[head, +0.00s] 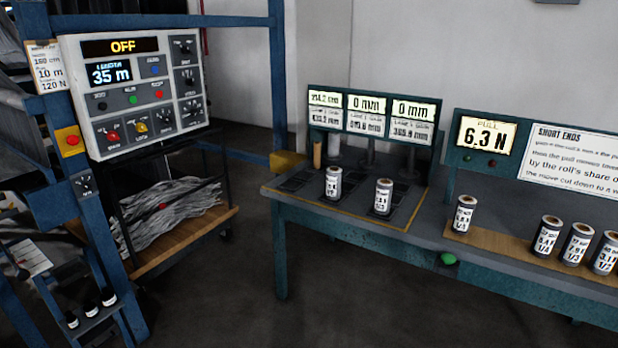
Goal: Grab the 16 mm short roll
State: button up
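Several short grey rolls with white labels stand upright on the teal bench. One roll (333,183) and another roll (384,196) stand on the dark station at the bench's left end. A third roll (465,215) stands alone at the left of a wooden strip. More rolls (547,236), (577,243) and (605,252) stand close together at the right, the last near the picture's edge. The labels are too small to read surely, so I cannot tell which roll is the 16 mm one. My gripper is not in view.
The bench (350,236) carries a gauge display (375,115) and a pull display (486,138) reading 6.3 N. A control panel (135,90) reads OFF and 35 m. A cart (180,240) holds grey strands. Small dark-and-white pieces (90,309) sit at lower left. The floor before the bench is clear.

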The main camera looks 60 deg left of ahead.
aim_at(333, 173)
jog(key=u, duration=0.8)
jog(key=i, duration=1.95)
jog(key=u, duration=2.35)
jog(key=i, duration=1.25)
jog(key=u, duration=1)
jog(key=i, duration=0.4)
jog(key=u, duration=0.1)
